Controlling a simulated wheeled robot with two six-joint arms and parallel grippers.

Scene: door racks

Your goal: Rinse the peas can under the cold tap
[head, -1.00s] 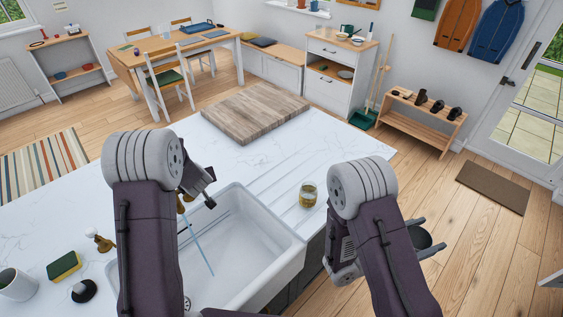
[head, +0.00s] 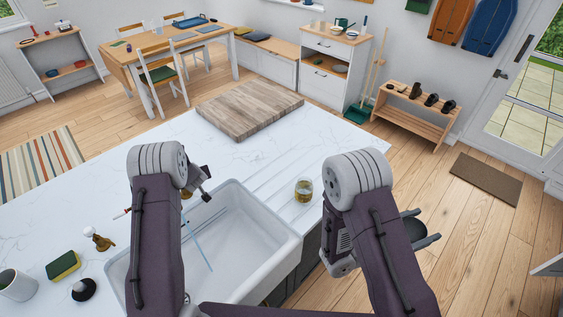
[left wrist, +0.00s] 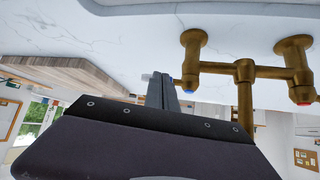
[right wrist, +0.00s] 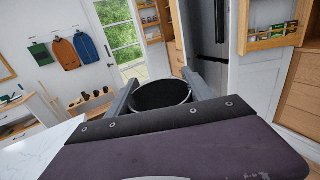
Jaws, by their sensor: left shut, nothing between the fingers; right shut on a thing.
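My right gripper (head: 428,228) is shut on a dark, open-topped can (right wrist: 161,94), held upright beyond the sink's right side, over the floor. Its label cannot be seen, so I cannot tell whether it is the peas can. My left gripper (left wrist: 163,88) is shut and empty, its tips beside the blue-marked cold tap (left wrist: 188,80); I cannot tell if they touch it. The red-marked hot tap (left wrist: 303,92) is on the other side of the brass spout (left wrist: 245,110). A thin blue water stream (head: 202,249) runs into the white sink (head: 262,235).
A glass jar (head: 303,190) stands on the drainer right of the sink. A wooden board (head: 248,109) lies on the worktop behind.

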